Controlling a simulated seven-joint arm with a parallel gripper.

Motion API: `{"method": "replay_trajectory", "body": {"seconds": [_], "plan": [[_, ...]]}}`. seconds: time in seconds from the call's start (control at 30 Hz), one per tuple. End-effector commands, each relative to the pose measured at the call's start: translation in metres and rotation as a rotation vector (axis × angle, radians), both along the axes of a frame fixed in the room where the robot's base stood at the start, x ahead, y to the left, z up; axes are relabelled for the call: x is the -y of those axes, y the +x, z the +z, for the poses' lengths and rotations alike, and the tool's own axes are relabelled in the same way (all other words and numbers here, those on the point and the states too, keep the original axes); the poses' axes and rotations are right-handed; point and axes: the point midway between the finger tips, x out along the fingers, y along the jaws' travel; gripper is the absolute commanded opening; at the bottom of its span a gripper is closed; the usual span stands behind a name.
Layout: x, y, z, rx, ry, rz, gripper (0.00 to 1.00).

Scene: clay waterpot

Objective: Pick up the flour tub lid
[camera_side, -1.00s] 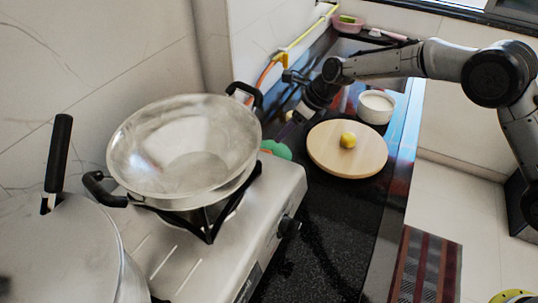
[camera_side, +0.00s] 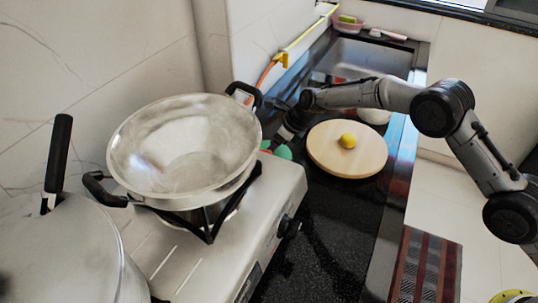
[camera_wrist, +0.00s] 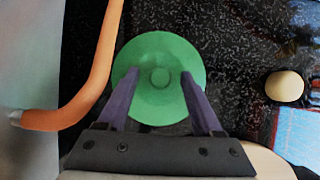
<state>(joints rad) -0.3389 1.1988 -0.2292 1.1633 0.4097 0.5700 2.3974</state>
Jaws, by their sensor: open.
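A round green lid (camera_wrist: 155,106) with a small raised knob (camera_wrist: 160,76) in its middle lies on the dark speckled counter. In the side view only part of the green lid (camera_side: 284,152) shows, beside the stove. My gripper (camera_wrist: 160,74) is open and empty over the lid. Its two purple fingers reach over the lid, one on each side of the knob, apart from it. In the side view my gripper (camera_side: 282,138) is low over the lid, its fingertips hard to make out. The gap between fingertips and lid cannot be told.
A stove with a large metal wok (camera_side: 185,150) stands left of the lid. A round wooden board (camera_side: 346,165) with a yellow ball (camera_side: 348,141) lies to the right. My arm mostly hides a white tub (camera_side: 374,116). An orange hose (camera_wrist: 92,85) runs close to the lid's left.

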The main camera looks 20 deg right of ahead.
Motion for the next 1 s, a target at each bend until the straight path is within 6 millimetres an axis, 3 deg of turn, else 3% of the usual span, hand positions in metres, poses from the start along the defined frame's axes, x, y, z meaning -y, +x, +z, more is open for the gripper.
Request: {"method": "replay_trajectory", "body": {"seconds": [0.17,0.5,0.57,1.0], "plan": [[-0.0002,0.0001,0.0005,0.001,0.001,0.0,0.67],[-0.0002,-0.0001,0.0005,0.0,0.0,0.0,0.08],[-0.0002,-0.0001,0.0005,0.0,0.0,0.0,0.0],[0.0008,-0.0008,0.0023,0.001,0.001,0.0,0.0]]}}
